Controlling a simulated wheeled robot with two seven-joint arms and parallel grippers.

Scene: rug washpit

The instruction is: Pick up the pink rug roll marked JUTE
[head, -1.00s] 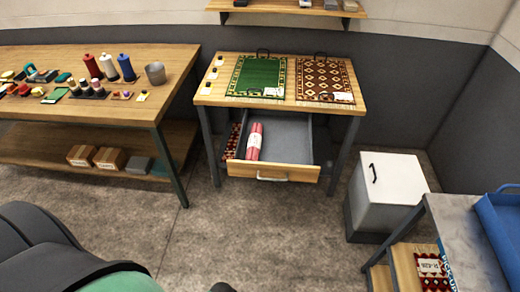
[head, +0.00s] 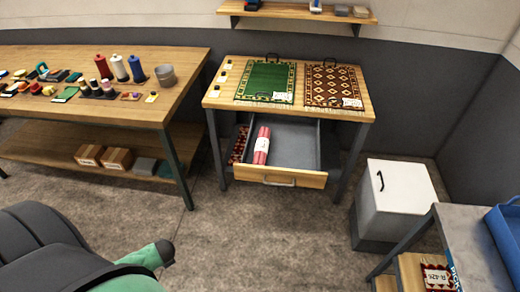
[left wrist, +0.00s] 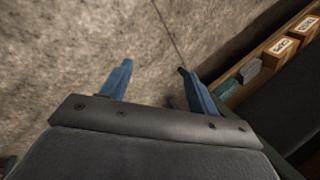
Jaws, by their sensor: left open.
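A pink rug roll (head: 263,139) with a white label lies in the open drawer (head: 308,178) of the small wooden table, near the drawer's left side. The label's lettering is too small to read. In the left wrist view my left gripper (left wrist: 155,82) is open and empty, its blue fingers spread above the grey floor. It is well away from the roll, which is not in that view. My right gripper is not in view.
Green and red rug samples (head: 334,86) lie on the tabletop above the drawer. A long workbench (head: 100,114) with spools stands at left. A white cabinet (head: 400,191) and a blue tray (head: 506,232) stand at right. The floor before the drawer is clear.

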